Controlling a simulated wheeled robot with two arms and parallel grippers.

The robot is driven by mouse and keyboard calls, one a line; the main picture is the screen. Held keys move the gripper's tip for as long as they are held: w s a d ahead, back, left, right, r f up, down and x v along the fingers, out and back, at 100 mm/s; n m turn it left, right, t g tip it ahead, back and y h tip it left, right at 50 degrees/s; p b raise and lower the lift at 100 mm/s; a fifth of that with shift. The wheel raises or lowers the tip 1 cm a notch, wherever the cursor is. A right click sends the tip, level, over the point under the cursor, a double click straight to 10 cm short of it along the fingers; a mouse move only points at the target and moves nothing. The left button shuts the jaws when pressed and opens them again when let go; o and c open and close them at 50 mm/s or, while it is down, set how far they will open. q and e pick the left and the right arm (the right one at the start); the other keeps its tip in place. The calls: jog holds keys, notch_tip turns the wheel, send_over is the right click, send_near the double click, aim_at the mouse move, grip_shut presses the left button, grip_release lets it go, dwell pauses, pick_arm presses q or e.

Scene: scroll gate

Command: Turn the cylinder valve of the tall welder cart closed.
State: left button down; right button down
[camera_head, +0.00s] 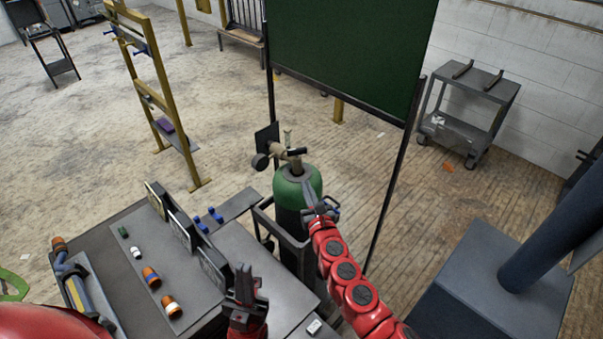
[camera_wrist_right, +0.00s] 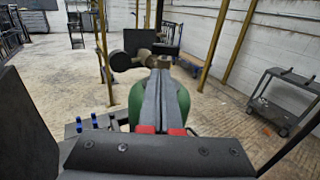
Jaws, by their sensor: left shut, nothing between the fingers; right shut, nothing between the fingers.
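The green cylinder (camera_head: 311,178) stands upright in a dark cart frame (camera_head: 263,222). On its top is a brass valve (camera_head: 276,150) with a dark bar-like part (camera_head: 296,152) and a round gauge (camera_head: 260,161). My right gripper (camera_head: 307,190) is shut and empty, in front of the cylinder's shoulder and below the valve; I cannot tell whether it touches. In the right wrist view its closed fingers (camera_wrist_right: 159,74) point towards the brass valve (camera_wrist_right: 147,59) and cover the middle of the green cylinder (camera_wrist_right: 183,103). My left gripper (camera_head: 244,272) is shut and empty, lower left, above the bench.
A grey bench (camera_head: 200,279) with small coloured items stands left of the cylinder. A dark green framed panel (camera_head: 350,50) rises behind it. A yellow post frame (camera_head: 152,95) stands back left, a grey trolley (camera_head: 470,100) back right. The floor between is mostly clear.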

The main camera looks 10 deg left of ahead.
jog(key=b, duration=0.5)
send_near(292, 153)
jog(key=x, duration=0.5)
jog(key=shift+w+d+f, duration=0.1)
jog(key=shift+w+f, duration=0.05)
jog(key=shift+w, duration=0.3)
jog(key=shift+w+a+b, duration=0.4)
jog(key=shift+b, duration=0.05)
